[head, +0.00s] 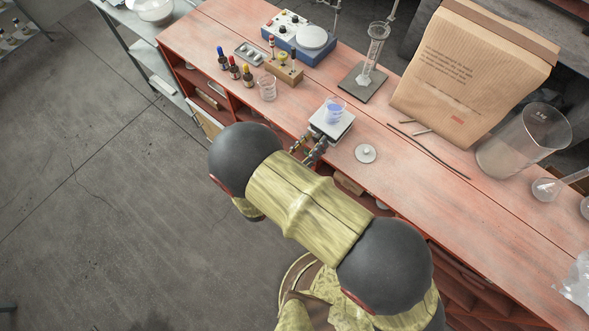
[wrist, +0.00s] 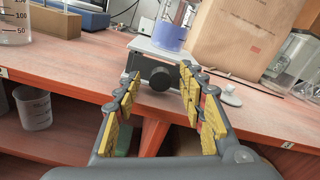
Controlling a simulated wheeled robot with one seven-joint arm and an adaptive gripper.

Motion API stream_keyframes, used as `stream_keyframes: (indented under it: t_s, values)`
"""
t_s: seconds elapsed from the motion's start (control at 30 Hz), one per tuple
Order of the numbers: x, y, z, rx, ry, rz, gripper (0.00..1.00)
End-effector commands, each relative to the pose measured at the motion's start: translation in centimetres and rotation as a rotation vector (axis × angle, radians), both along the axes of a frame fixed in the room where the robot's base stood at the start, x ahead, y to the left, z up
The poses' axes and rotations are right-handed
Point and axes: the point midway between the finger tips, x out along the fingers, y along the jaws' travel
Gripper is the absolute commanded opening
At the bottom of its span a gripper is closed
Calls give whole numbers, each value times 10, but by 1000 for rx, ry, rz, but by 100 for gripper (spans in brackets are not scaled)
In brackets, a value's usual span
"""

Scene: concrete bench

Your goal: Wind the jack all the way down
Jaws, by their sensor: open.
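The jack (head: 331,124) stands at the front edge of the bench, with a pale square top plate that also shows in the wrist view (wrist: 152,48). A small beaker of blue liquid (head: 334,109) sits on its plate; it shows in the wrist view too (wrist: 171,37). The jack's dark round knob (wrist: 160,78) faces me, between my fingers in the picture. My gripper (wrist: 158,92) is open and empty, its yellow-padded fingers on either side of the knob, with no contact visible. In the head view my gripper (head: 308,150) is at the bench edge, partly hidden by my arm.
A round metal lid-like piece (head: 365,153) lies right of the jack. A glass beaker (head: 267,88), dropper bottles (head: 234,68) and a blue stirrer (head: 300,38) stand to the left. A paper bag (head: 470,75) and a large glass vessel (head: 523,140) stand to the right. Thin rods (head: 430,148) lie behind.

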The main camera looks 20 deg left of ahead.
Motion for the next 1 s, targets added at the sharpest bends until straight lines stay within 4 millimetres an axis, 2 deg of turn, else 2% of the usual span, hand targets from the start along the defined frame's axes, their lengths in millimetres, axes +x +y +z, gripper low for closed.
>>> stream_keyframes:
  t_s: [0.33,0.73,0.77,1.0]
  values:
    - [-3,1,-4,391,-161,2,40]
    - [-72,30,1,379,-156,4,40]
    - [-76,31,-1,381,-151,2,40]
    - [-80,23,-46,450,-11,-67,40]
